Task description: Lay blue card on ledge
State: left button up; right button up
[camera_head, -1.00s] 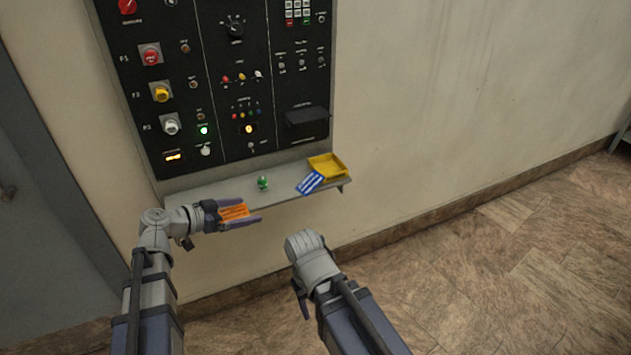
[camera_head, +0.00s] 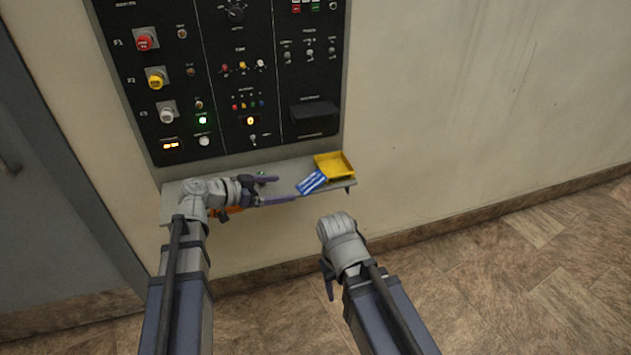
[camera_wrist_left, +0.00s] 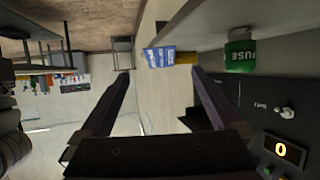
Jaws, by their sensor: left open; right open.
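The blue card (camera_head: 312,182) lies at the ledge's front edge, beside the yellow tray. In the left wrist view the blue card (camera_wrist_left: 159,57) sticks out past the ledge's edge, ahead of and between the fingertips. The grey ledge (camera_head: 290,169) runs below the control panel. My left gripper (camera_head: 284,188) is open and empty at the ledge's front edge, just left of the blue card and apart from it. My right gripper (camera_head: 328,279) is open, away from the ledge, low in front of the wall; its fingers are mostly hidden by its wrist.
The yellow tray (camera_head: 335,167) stands at the ledge's right end. A green fuse (camera_wrist_left: 239,55) is on the ledge, mostly hidden behind my left gripper in the head view. An orange card (camera_head: 231,210) shows partly beneath my left gripper. The control panel (camera_head: 225,110) rises above.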

pick_arm(q)
jog(key=shift+b+x, duration=1.4)
jog(key=shift+x, duration=2.45)
jog(key=shift+a, duration=0.1)
jog(key=shift+c, duration=0.5)
jog(key=c, duration=1.4)
notch_tip(320, 180, up, 10)
jog(key=p, duration=1)
jog(key=shift+r, duration=0.2)
notch_tip(320, 180, up, 7)
jog(key=p, duration=0.8)
send_over(308, 185)
jog(key=s+a, duration=0.2)
jog(key=shift+w+a, duration=0.1)
jog(key=shift+w, duration=0.1)
